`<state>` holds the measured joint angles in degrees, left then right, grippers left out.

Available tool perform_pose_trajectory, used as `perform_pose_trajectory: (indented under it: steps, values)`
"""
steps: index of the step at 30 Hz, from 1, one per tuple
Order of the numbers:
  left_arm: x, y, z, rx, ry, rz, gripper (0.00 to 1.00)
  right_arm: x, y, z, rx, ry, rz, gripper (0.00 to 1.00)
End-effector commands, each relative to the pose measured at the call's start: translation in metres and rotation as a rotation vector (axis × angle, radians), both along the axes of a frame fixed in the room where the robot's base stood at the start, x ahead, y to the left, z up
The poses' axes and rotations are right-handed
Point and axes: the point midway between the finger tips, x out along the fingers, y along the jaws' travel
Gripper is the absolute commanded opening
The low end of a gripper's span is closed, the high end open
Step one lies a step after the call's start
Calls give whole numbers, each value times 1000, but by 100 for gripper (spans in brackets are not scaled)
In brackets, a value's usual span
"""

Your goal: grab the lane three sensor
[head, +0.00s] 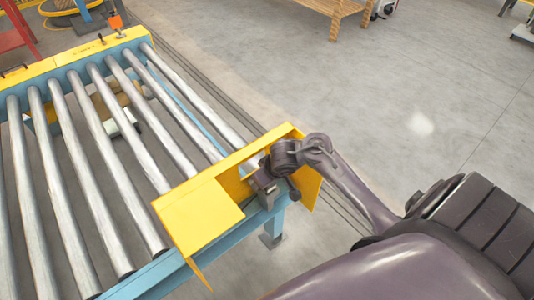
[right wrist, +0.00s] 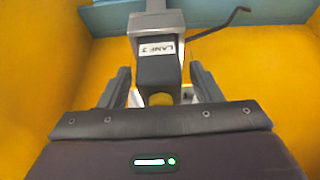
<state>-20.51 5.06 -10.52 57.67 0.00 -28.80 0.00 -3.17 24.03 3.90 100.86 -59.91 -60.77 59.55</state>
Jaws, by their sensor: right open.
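The lane three sensor (right wrist: 158,62) is a dark grey block with a white label reading "LANE 3", hanging from a grey bracket (right wrist: 155,20) in the right wrist view. My right gripper (right wrist: 160,78) is open, with one finger on each side of the sensor's lower part. Small gaps show between the fingers and the block. In the head view my right gripper (head: 265,185) is at the yellow guard on the conveyor's near right corner, and I cannot make out the sensor there. My left gripper is out of view.
Yellow guard plates (head: 205,213) surround my right gripper closely. A thin dark cable (right wrist: 222,25) curves off the bracket to the right. The roller conveyor (head: 150,120) with a blue frame fills the left. Open grey floor (head: 430,110) lies to the right.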

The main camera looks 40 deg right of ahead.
Motion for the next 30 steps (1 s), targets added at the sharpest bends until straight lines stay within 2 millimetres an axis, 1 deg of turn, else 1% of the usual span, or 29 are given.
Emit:
perform_pose_trajectory:
  steps: [5, 17, 26, 30]
  values:
    - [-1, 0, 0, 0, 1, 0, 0, 0, 0, 1, 0, 0, 1, 58]
    - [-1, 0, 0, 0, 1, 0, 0, 0, 0, 1, -1, 0, 1, 7]
    - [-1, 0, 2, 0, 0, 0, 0, 0, 0, 3, -1, -1, 0, 7]
    - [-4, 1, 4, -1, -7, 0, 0, 0, 0, 11, -1, -1, 0, 7]
